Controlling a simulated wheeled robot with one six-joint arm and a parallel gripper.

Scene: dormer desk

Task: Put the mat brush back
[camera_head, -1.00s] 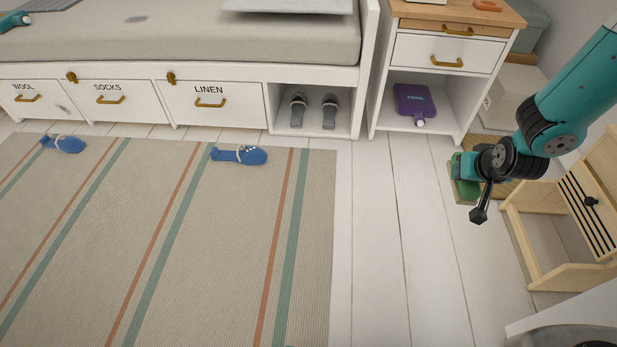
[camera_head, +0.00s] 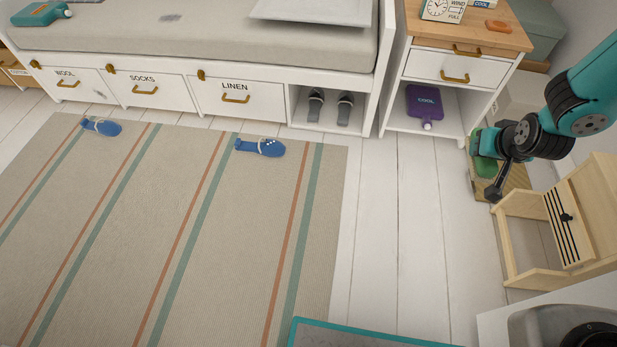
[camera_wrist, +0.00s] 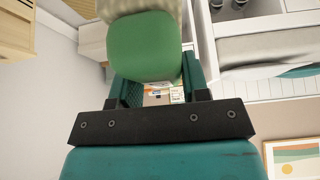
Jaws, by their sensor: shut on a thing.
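My gripper (camera_head: 481,148) is at the right of the head view, near the side of the white bedside cabinet. It is shut on the mat brush (camera_wrist: 143,48), which has a green rounded body and a pale cream part at the top edge of the wrist view. The brush also shows as a green patch below the jaws in the head view (camera_head: 486,167). My arm and jaws hide part of it. The striped mat (camera_head: 180,210) lies on the floor at the left.
Two blue slippers (camera_head: 260,147) (camera_head: 101,127) lie on the mat. A pale wooden stool-like frame (camera_head: 560,225) stands right of my gripper. The bedside cabinet (camera_head: 450,68) holds a purple bottle (camera_head: 423,102) on its lower shelf. White floorboards (camera_head: 375,220) between mat and frame are clear.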

